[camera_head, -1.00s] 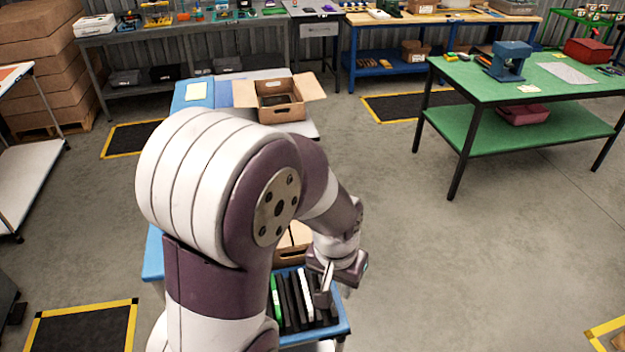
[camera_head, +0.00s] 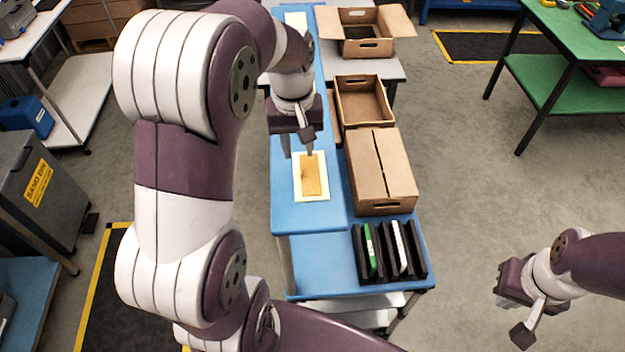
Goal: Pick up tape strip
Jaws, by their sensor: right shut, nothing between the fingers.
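The tape strip (camera_head: 315,178) is a flat yellow-brown rectangle. It lies on a pale cream sheet (camera_head: 312,199) on the blue tabletop. My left gripper (camera_head: 298,151) points down at the far edge of the sheet, just beyond the strip in the picture. Its two fingers are apart, with nothing seen between them. The right finger's tip shows close to the strip's far end; whether it touches cannot be told. My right gripper (camera_head: 523,333) is at the lower right, over the floor, away from the table, shut and empty.
Right of the sheet stand a closed carton (camera_head: 380,170), an open tray-like carton (camera_head: 362,100) and a larger open carton (camera_head: 366,46). A rack of dark, green and white upright plates (camera_head: 388,250) is at the near end. The blue surface (camera_head: 310,218) near the sheet is bare.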

